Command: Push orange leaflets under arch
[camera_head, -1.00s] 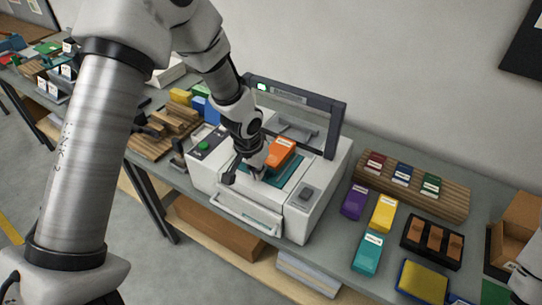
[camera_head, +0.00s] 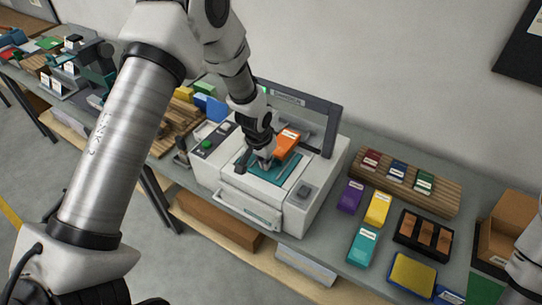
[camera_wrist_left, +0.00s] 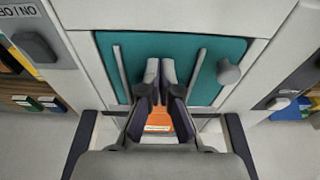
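The orange block (camera_head: 287,142) with a white label lies on the white machine at the rear of its teal bed (camera_head: 250,163), close to the dark raised frame (camera_head: 333,130) that forms an arch. My left gripper (camera_head: 262,163) is just in front of the block, low over the bed. In the left wrist view its fingertips (camera_wrist_left: 162,72) are together or nearly so, with nothing seen between the tips. My right gripper is out of view.
A purple box (camera_head: 350,196), a yellow box (camera_head: 378,208) and a teal box (camera_head: 363,246) lie right of the machine. A wooden rack (camera_head: 440,195) and a black tray (camera_head: 423,237) stand further right. A knob (camera_wrist_left: 229,72) is near the left gripper.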

